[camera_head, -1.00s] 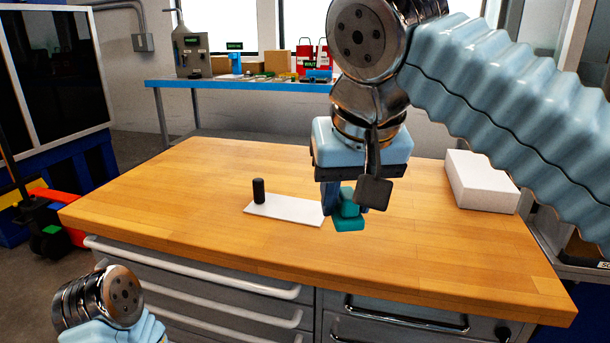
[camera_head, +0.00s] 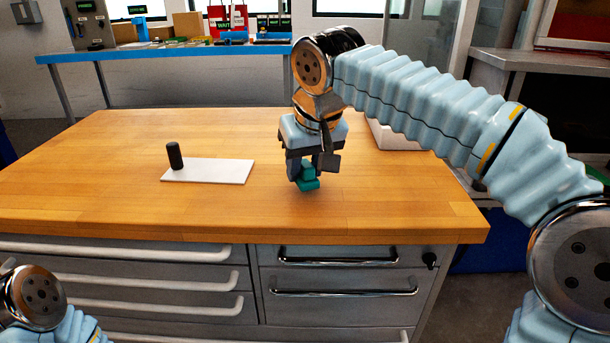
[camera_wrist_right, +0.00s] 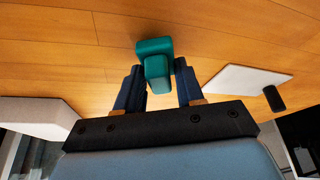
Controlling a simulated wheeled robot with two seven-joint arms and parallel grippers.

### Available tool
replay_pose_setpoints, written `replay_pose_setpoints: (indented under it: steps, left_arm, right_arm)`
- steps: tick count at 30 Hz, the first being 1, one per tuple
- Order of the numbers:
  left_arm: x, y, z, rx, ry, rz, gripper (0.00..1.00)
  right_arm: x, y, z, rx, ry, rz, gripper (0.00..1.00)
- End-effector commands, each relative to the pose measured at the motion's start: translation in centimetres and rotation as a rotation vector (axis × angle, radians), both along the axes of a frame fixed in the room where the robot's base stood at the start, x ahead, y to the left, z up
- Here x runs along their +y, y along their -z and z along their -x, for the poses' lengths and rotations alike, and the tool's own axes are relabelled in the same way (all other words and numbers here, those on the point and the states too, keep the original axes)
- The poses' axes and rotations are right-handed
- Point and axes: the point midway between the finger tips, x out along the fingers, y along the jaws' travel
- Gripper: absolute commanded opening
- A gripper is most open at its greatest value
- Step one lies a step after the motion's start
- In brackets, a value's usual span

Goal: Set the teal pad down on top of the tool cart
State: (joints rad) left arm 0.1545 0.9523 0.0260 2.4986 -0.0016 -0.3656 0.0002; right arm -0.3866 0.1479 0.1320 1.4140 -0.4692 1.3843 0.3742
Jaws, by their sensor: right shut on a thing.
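The teal pad (camera_head: 308,184) has a raised block on it and also shows in the right wrist view (camera_wrist_right: 154,46). My right gripper (camera_head: 305,170) points down and is shut on the pad's block, between its two dark blue fingers in the wrist view (camera_wrist_right: 158,80). The pad is over the wooden top of the tool cart (camera_head: 400,205), right of its middle; I cannot tell whether it touches the wood. My left gripper is out of view; only part of my left arm shows at the lower left.
A white plate (camera_head: 222,172) lies on the cart top, with a black cylinder (camera_head: 174,155) upright at its left end. A white block (camera_head: 395,137) stands behind my right arm. The wood in front of the pad is clear. A blue-edged bench (camera_head: 180,50) stands behind.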

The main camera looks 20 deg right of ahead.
Motion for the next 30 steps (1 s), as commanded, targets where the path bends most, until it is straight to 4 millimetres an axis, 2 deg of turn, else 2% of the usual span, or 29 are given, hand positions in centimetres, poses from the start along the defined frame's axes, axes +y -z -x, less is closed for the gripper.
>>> replay_pose_setpoints:
  steps: [1, 3, 14, 15, 19, 26, 30]
  left_arm:
    - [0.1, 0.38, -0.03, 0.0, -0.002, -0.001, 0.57]
    - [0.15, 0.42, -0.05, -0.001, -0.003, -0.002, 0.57]
    - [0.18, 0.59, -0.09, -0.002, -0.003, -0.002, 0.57]
    - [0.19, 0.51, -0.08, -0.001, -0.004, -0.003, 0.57]
    - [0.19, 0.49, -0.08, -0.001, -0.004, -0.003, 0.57]
    - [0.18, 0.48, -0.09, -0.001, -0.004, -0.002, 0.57]
    - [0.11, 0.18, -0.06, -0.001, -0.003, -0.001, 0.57]
  right_arm:
    - [-0.04, 0.87, 0.06, -0.001, 0.0, 0.0, 0.09]
    - [-0.01, 1.35, 0.05, -0.002, 0.001, -0.001, 0.09]
    - [0.03, 1.76, 0.04, -0.002, 0.001, -0.002, 0.09]
    - [0.03, 1.67, 0.04, -0.002, 0.001, -0.002, 0.42]
    - [0.03, 1.64, 0.04, -0.002, 0.001, -0.002, 0.62]
    - [0.04, 1.63, 0.05, -0.002, 0.001, -0.002, 0.63]
    - [0.03, 0.93, 0.16, -0.003, 0.001, -0.002, 0.63]
